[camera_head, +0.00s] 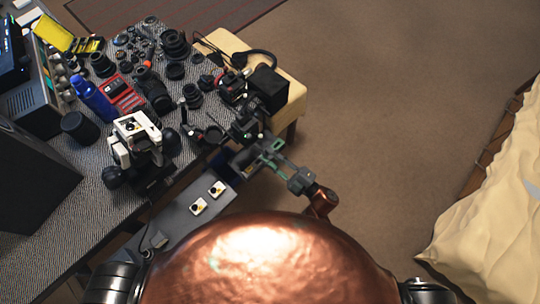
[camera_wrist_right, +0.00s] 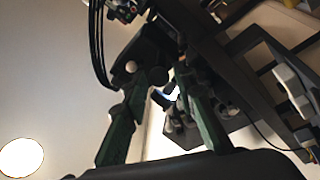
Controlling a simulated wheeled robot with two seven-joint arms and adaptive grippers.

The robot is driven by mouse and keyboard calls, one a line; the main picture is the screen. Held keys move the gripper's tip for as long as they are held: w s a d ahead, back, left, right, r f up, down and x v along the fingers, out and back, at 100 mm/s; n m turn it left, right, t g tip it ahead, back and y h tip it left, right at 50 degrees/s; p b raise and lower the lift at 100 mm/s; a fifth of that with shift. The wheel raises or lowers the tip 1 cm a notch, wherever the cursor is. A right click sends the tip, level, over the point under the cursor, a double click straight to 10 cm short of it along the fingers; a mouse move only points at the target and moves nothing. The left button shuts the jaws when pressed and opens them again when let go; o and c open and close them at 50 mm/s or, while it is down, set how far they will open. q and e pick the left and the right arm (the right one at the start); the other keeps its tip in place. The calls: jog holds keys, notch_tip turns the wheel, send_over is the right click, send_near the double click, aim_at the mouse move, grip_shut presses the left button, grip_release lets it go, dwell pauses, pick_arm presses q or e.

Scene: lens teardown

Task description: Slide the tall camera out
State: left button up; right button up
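A dark camera-like body with red details (camera_head: 233,88) stands at the right end of the workbench, beside a black box-shaped thing (camera_head: 268,88). I cannot tell for sure which is the tall camera. My right gripper (camera_head: 243,128) reaches in over the bench's near right edge, just in front of these dark things. In the right wrist view its two dark green fingers (camera_wrist_right: 157,78) stand apart, with no clear object held between them. A dark camera-like part with cables (camera_wrist_right: 124,10) shows beyond the fingertips. My left gripper is not in view.
Lenses and small parts crowd the patterned bench (camera_head: 90,205). A white-and-black instrument (camera_head: 135,135), a blue bottle (camera_head: 92,99) and a red case (camera_head: 122,94) stand to the left. A cream stool (camera_head: 293,98) adjoins the bench. The carpet (camera_head: 400,110) is clear.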

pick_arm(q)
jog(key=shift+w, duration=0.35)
pick_arm(e)
jog(key=v, duration=1.2)
jog(key=shift+w, duration=0.1)
